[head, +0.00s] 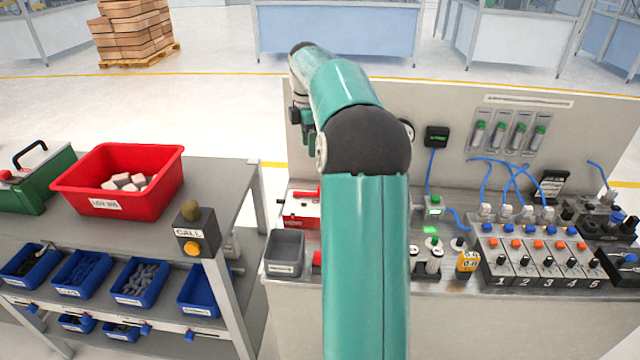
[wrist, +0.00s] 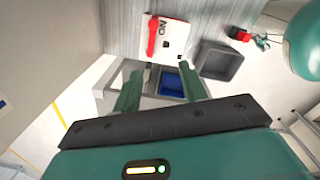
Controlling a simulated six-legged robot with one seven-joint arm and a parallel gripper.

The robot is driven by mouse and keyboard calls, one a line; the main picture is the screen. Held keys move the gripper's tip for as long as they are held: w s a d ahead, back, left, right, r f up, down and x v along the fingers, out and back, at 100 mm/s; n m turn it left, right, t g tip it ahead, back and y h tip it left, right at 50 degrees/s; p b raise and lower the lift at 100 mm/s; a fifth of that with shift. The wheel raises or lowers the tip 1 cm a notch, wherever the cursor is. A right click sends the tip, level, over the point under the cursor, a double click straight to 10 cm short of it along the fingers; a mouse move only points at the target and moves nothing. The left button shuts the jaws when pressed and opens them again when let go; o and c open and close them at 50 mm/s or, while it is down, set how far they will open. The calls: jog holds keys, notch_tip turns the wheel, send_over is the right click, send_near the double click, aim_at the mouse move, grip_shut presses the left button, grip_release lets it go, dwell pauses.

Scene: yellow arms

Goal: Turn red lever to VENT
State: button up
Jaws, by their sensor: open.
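The red lever (wrist: 152,38) shows in the wrist view on a white plate (wrist: 176,40), with its handle running up and down the picture. The letters ON are printed beside it; I cannot read a VENT mark. In the head view the red-and-white lever box (head: 300,222) stands at the bench's left end, its right side hidden by my teal arm. The red lever (head: 302,195) lies across its top. My gripper (wrist: 160,68) is open and empty, its two green fingers apart from the lever. In the head view my gripper (head: 303,125) is partly hidden behind my arm.
A grey bin (head: 285,252) stands in front of the lever box and also shows in the wrist view (wrist: 220,62). Switches (head: 530,255) and blue tubes fill the bench's right side. A shelf with a red tote (head: 120,190) and a call button (head: 192,248) stands left, across a gap.

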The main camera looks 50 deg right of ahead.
jog(key=shift+n, duration=0.4)
jog(key=d+f, duration=0.1)
jog(key=f, duration=0.4)
jog(key=d+f, duration=0.1)
jog(key=f, duration=0.4)
jog(key=d+f, duration=0.1)
jog(key=f, duration=0.4)
jog(key=shift+s+d+f, duration=0.2)
jog(key=shift+s+d, duration=0.15)
grip_shut()
